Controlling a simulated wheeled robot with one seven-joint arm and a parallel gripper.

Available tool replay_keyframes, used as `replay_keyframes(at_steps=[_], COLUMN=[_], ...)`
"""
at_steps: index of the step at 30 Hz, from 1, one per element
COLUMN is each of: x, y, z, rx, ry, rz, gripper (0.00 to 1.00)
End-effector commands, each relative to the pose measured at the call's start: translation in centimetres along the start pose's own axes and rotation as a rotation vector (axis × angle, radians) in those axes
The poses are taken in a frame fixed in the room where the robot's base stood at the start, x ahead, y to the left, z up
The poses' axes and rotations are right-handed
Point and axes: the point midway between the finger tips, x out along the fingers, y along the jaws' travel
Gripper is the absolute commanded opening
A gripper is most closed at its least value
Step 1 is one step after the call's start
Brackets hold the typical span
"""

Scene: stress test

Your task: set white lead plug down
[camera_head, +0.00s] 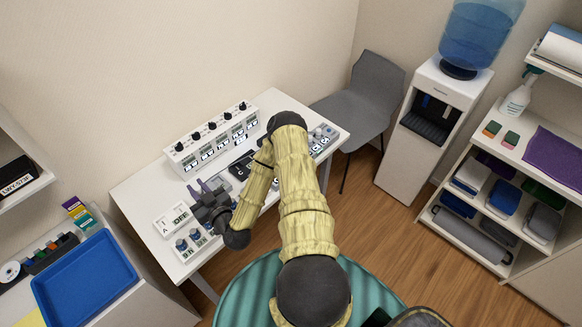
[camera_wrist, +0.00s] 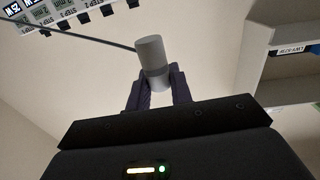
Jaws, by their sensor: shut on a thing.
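My gripper (camera_head: 209,194) is over the left part of the white table (camera_head: 140,186), in front of the white control panel. In the wrist view my gripper's purple fingers (camera_wrist: 159,95) are shut on the white lead plug (camera_wrist: 150,52), a pale grey-white cylinder with a darker grey lower band. A dark lead (camera_wrist: 90,36) runs off to the upper left from beside it. In the head view the plug is too small to make out between the fingers. Whether the plug touches anything is not clear.
The white control panel (camera_head: 212,140) with black knobs and displays stands along the table's back. Labelled cards (camera_head: 178,219) and blue-topped pieces (camera_head: 181,245) are near my gripper. A grey chair (camera_head: 362,95) is at the right. A blue tray (camera_head: 84,280) lies at lower left.

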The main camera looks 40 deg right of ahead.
Motion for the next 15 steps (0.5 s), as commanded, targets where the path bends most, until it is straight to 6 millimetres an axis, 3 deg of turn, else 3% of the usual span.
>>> replay_keyframes(at_steps=[15], x=[0.27], y=[0.51], z=[0.46], rx=[-0.003], ry=[0.002], rz=[-0.002], gripper=[0.00])
